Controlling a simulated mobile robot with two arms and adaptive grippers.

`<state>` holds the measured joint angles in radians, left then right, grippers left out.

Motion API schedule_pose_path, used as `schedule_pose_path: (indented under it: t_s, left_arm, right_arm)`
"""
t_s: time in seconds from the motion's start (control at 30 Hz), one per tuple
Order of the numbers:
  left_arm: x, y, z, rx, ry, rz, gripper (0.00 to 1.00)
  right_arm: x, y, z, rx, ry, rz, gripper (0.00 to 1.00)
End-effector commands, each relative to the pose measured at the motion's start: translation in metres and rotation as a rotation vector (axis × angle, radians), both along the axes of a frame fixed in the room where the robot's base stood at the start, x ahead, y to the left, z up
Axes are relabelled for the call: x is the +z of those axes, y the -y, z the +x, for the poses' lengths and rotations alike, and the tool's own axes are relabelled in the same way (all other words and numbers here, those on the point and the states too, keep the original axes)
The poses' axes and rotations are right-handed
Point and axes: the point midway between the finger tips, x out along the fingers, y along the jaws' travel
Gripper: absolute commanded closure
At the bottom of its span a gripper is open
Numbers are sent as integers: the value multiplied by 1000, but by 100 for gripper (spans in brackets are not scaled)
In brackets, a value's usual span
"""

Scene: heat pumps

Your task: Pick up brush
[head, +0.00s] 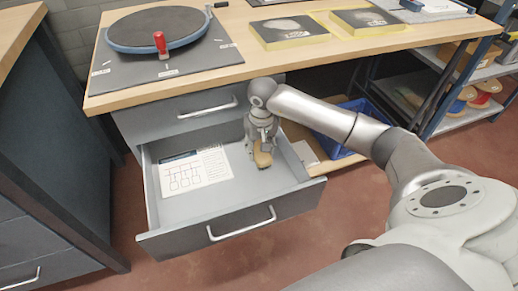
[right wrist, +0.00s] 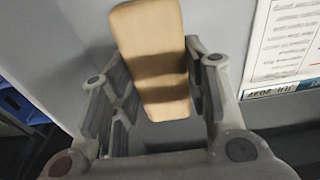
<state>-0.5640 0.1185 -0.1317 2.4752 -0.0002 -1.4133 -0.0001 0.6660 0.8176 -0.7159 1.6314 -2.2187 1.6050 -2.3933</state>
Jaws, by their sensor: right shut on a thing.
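The brush (head: 263,158) shows as a tan wooden block inside the open drawer (head: 232,226), towards the drawer's right side. My right gripper (head: 261,138) points down into the drawer and is shut on the brush. In the right wrist view the brush (right wrist: 150,45) lies lengthwise between the two fingers of the gripper (right wrist: 157,78), with a dark shadow band across it. Its bristles are hidden. I cannot tell whether the brush touches the drawer floor. My left gripper is not in view.
A printed sheet (head: 194,171) lies in the drawer, left of the brush. The workbench (head: 258,67) above carries a round turntable (head: 158,30), a red-handled tool (head: 161,45) and two boxes. A blue bin (head: 345,115) stands right of the drawer. A dark cabinet stands at left.

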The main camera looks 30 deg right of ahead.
Motion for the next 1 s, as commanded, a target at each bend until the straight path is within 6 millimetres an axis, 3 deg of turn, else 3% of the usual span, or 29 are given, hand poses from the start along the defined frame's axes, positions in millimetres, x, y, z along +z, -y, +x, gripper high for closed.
schedule_pose_path:
  t_s: [0.17, 0.37, 0.63, 0.83, 1.0]
  left_arm:
    - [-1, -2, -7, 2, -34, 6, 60]
    - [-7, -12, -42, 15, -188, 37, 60]
    - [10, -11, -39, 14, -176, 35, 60]
    - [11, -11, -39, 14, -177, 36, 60]
    - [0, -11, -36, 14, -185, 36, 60]
  right_arm:
    - [9, 0, 1, -1, 2, 0, 84]
    - [36, 1, 2, 0, 6, -1, 84]
    - [99, -21, -51, 5, 4, -2, 84]
    - [113, -39, -92, 4, 2, -2, 84]
    - [124, -49, -114, 3, 1, -1, 84]
